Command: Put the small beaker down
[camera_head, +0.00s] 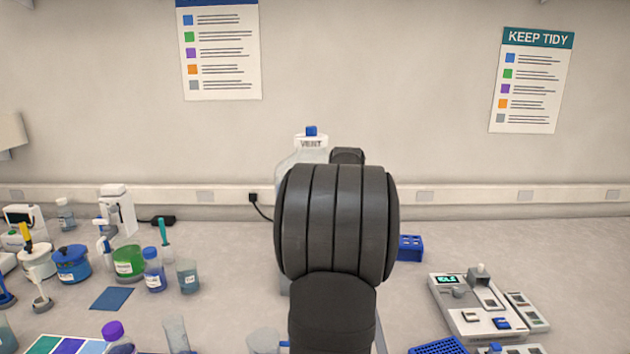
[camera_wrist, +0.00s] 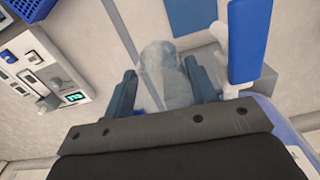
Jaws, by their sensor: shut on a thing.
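The small beaker (camera_wrist: 162,75) is clear and sits between the two blue-grey fingers of my gripper (camera_wrist: 163,88) in the wrist view. The gripper is shut on it. The bench shows through and beyond the beaker. I cannot tell how far its base is from the bench. In the head view my own dark arm fills the middle and hides the gripper, and I cannot make out the held beaker there.
A device with a green display (camera_head: 462,305) stands at right, by a blue rack (camera_head: 438,347). A vent bottle (camera_head: 309,146) is partly behind my arm. Bottles and a liquid-filled beaker (camera_head: 188,277) crowd the left. A blue mat (camera_head: 111,299) lies there.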

